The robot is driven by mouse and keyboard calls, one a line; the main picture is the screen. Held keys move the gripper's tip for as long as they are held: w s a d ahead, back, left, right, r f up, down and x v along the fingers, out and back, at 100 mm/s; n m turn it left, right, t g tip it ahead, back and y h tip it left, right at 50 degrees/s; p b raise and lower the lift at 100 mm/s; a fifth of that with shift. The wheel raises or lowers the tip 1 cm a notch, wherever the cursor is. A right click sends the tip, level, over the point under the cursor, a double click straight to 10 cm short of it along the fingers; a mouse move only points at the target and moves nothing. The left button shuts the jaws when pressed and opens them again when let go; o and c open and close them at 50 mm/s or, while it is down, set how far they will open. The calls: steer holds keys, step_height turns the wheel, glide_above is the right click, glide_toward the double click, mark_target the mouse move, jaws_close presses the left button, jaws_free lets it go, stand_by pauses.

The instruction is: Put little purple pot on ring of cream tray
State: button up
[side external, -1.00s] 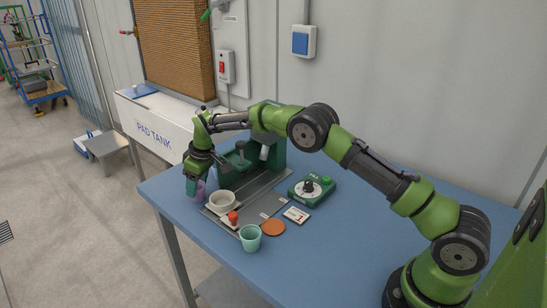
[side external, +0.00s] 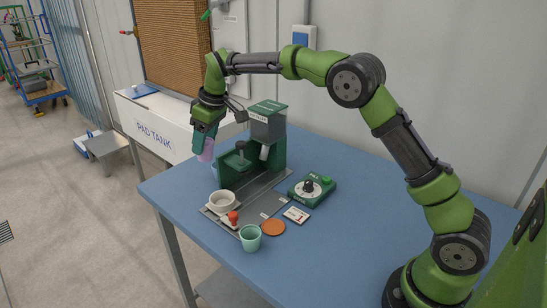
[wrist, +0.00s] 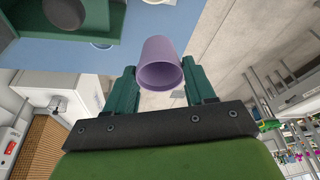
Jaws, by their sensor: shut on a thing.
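The little purple pot (side external: 207,151) is held in the air between the fingers of my gripper (side external: 204,136), above the far left part of the table. In the wrist view, the purple pot (wrist: 160,58) sits between both green fingers of my gripper (wrist: 160,74), its mouth facing the camera. The only cream thing I make out on the table is a round, bowl-like dish (side external: 222,203) on the grey base plate, in front of the green machine. It stands well below the pot and apart from it. I cannot make out a ring on it.
A green machine (side external: 267,145) with levers stands behind the dish. A red knob (side external: 233,217), a mint cup (side external: 250,239), an orange disc (side external: 273,227), a white card (side external: 296,215) and a green dial box (side external: 312,190) are nearby. The blue table (side external: 330,255) is clear at the front right.

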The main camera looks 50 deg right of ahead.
mark_target(224, 204)
steer(key=s+d+f, duration=0.1)
steer(key=s+f, duration=0.3)
steer(key=s, duration=0.6)
steer(key=s+d+f, duration=0.1)
steer(key=s+f, duration=0.3)
steer(key=s, duration=0.6)
steer(key=shift+s+f, duration=0.2)
steer(key=shift+f, duration=0.05)
steer(key=w, duration=0.5)
steer(key=w+a+f, duration=0.1)
steer(key=w, duration=1)
steer(key=shift+w+a+f, duration=0.15)
steer(key=shift+a+f, duration=0.1)
steer(key=shift+f, duration=1.75)
steer(key=shift+f, duration=0.15)
steer(key=o, duration=1)
